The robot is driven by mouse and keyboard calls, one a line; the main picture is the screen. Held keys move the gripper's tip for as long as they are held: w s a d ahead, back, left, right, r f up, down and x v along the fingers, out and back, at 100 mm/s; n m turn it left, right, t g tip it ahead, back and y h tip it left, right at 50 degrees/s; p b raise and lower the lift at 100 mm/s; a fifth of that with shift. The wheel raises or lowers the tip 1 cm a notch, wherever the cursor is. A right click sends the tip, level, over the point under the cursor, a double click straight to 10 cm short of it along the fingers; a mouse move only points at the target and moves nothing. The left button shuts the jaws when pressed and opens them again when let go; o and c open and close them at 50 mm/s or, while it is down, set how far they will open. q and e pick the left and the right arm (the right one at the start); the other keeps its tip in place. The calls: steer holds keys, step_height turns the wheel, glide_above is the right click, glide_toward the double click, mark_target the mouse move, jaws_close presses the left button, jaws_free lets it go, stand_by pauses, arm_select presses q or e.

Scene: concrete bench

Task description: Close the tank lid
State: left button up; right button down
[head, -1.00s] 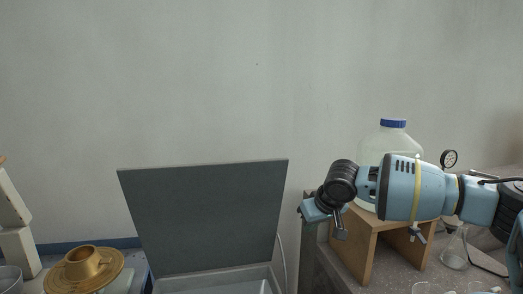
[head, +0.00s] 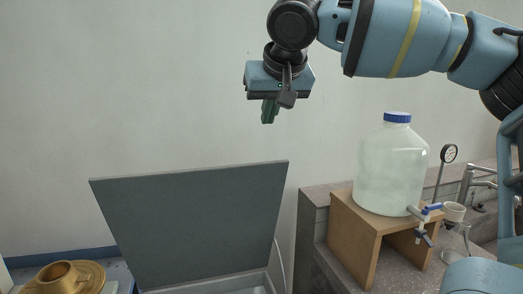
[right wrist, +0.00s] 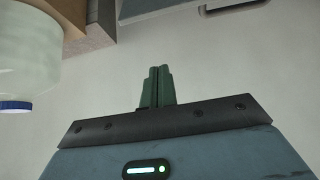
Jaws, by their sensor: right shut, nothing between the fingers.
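The tank lid (head: 192,222) is a flat dark grey panel, standing raised and leaning back toward the wall. The tank (head: 258,284) shows only as a pale grey rim at the bottom edge of the head view; most of it is out of frame. My right gripper (head: 269,113) is above the lid's top edge toward its right end, well clear of it, fingers pointing down. Its green fingers are together and empty, as the right wrist view (right wrist: 157,88) also shows. My left gripper is not in view.
A large clear bottle (head: 391,170) with a blue cap and tap stands on a wooden stand (head: 352,236) right of the lid. A gauge (head: 449,153) and glassware are farther right. A brass flanged part (head: 64,277) lies at lower left. Air above the lid is free.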

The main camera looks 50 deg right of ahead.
mark_target(266, 162)
steer(key=w+f, duration=0.1)
steer(key=f, duration=0.1)
steer(key=w+d+f, duration=0.1)
steer(key=f, duration=0.2)
steer(key=w+d+f, duration=0.1)
steer(key=f, duration=0.2)
steer(key=shift+f, duration=0.2)
steer(key=shift+s+a+f+p, duration=0.2)
steer(key=shift+s+a+p, duration=0.1)
steer(key=shift+s+a, duration=0.15)
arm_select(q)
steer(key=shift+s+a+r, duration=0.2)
arm_select(e)
steer(key=shift+s+f, duration=0.15)
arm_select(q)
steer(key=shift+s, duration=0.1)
